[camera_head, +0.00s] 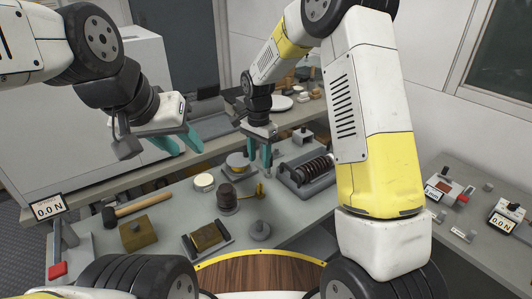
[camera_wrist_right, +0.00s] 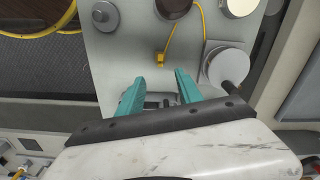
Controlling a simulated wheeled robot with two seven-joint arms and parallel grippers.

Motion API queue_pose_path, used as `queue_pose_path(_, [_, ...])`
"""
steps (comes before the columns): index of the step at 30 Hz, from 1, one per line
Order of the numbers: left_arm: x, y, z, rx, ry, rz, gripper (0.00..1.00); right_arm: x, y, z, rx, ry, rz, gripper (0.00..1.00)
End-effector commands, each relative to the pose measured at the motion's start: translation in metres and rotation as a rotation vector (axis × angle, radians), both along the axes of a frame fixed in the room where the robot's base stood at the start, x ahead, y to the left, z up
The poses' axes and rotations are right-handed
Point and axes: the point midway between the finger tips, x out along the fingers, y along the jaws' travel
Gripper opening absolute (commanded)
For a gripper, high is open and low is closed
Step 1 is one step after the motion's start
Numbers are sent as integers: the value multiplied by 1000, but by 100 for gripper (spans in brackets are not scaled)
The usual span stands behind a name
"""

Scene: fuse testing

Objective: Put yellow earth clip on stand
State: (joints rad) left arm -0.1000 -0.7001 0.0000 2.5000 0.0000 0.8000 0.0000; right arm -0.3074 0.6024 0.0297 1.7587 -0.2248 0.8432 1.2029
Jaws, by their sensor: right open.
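The yellow earth clip (camera_head: 259,189) lies on the grey bench beside a dark brown cylinder (camera_head: 226,196); its yellow cable runs toward that cylinder. In the right wrist view the clip (camera_wrist_right: 160,59) sits just beyond my fingertips, about midway between them. My right gripper (camera_head: 260,160) points down above the bench behind the clip, open and empty; its teal fingers also show in the wrist view (camera_wrist_right: 160,76). A grey round base with a short post (camera_head: 259,230), perhaps the stand, is nearer me. My left gripper (camera_head: 181,146) is open and empty at the left, above the bench.
A round grey device (camera_head: 238,163) and a black coil on a grey base (camera_head: 308,171) flank my right gripper. A hammer (camera_head: 140,205), a brass block (camera_head: 138,233) and a brown block in a grey holder (camera_head: 207,239) lie toward the front left. A white disc (camera_head: 203,182) sits behind.

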Motion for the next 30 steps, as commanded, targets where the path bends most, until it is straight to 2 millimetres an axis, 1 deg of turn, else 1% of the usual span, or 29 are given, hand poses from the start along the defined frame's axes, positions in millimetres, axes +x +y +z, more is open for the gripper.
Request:
queue_pose_path(2, [0, 0, 0, 0, 0, 0, 36, -2, -5, 13, 7, -14, 13, 42])
queue_pose_path(5, [0, 0, 0, 0, 0, 0, 36, -10, -18, 41, 24, -45, 55, 42])
queue_pose_path(8, [0, 0, 0, 0, 0, 0, 36, -26, -37, 77, 45, -94, 122, 42])
queue_pose_path(9, [0, 0, 0, 0, 0, 0, 36, -34, -44, 92, 53, -116, 153, 42])
queue_pose_path(12, [0, 0, 0, 0, 0, 0, 36, -57, -64, 125, 66, -171, 229, 42])
queue_pose_path(14, [0, 0, 0, 0, 0, 0, 36, -72, -74, 142, 73, -206, 275, 42])
queue_pose_path(15, [0, 0, 0, 0, 0, 0, 36, -83, -81, 153, 75, -229, 304, 42])
queue_pose_path(17, [0, 0, 0, 0, 0, 0, 36, -99, -91, 166, 76, -265, 350, 42])
queue_pose_path(18, [0, 0, 0, 0, 0, 0, 36, -111, -97, 175, 76, -290, 380, 42])
queue_pose_path(20, [0, 0, 0, 0, 0, 0, 36, -128, -106, 186, 73, -327, 425, 42])
queue_pose_path(21, [0, 0, 0, 0, 0, 0, 36, -140, -111, 193, 69, -353, 455, 42])
queue_pose_path(23, [0, 0, 0, 0, 0, 0, 36, -158, -118, 201, 63, -390, 500, 42])
queue_pose_path(24, [0, 0, 0, 0, 0, 0, 36, -170, -123, 205, 55, -416, 532, 42])
queue_pose_path(27, [0, 0, 0, 0, 0, 0, 36, -199, -132, 212, 36, -476, 602, 42])
queue_pose_path(30, [0, 0, 0, 0, 0, 0, 36, -222, -138, 215, 13, -527, 664, 42])
